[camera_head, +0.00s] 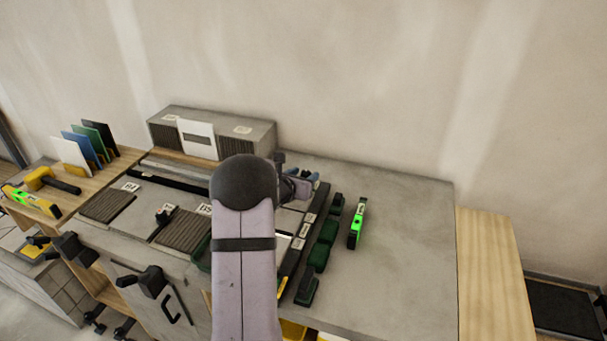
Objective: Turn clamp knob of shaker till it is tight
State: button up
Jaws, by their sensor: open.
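My gripper (302,186) is over the middle of the grey bench, partly hidden behind my own arm. It is open, and no held object shows. Nothing in view is clearly the shaker. Two black knob-like parts, a left one (75,247) and a right one (150,281), sit at the bench's front edge, left of my arm. A small black knob-like part (165,214) stands on the bench top near a ribbed dark pad. I cannot tell which of these is the clamp knob, or whether it is tight. My arm hides part of the bench.
Dark green blocks (326,232) and a bright green level-like tool (357,224) lie right of my arm. A grey box (262,133) stands at the back by the wall. A yellow mallet (42,179) and coloured upright panels are at left. The bench's right side (410,240) is clear.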

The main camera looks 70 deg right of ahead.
jog(key=shift+c, duration=0.3)
jog(key=c, duration=1)
jog(key=shift+w+m+g+p, duration=0.15)
jog(key=shift+m+g+p, duration=0.15)
jog(key=shift+p, duration=0.15)
jog(key=shift+w+r+m+g+p, duration=0.1)
jog(key=shift+m+g+p, duration=0.4)
jog(key=shift+g, duration=0.1)
jog(key=shift+w+d+m+g+y+p, duration=0.15)
jog(key=shift+m+g+y+p, duration=0.25)
jog(key=shift+m+g+p, duration=0.45)
jog(key=m+g, duration=0.1)
jog(key=m+g+y, duration=0.1)
jog(key=g, duration=0.1)
jog(key=shift+w+f+m, duration=0.15)
jog(key=shift+f+m, duration=0.05)
jog(key=shift+m, duration=0.15)
jog(key=shift+d+m+g+y+b, duration=0.1)
jog(key=shift+m+g+y+b, duration=0.4)
jog(key=shift+m+g, duration=0.15)
jog(key=shift+r+m+g, duration=0.1)
jog(key=shift+m+g, duration=0.15)
jog(key=shift+g, duration=0.05)
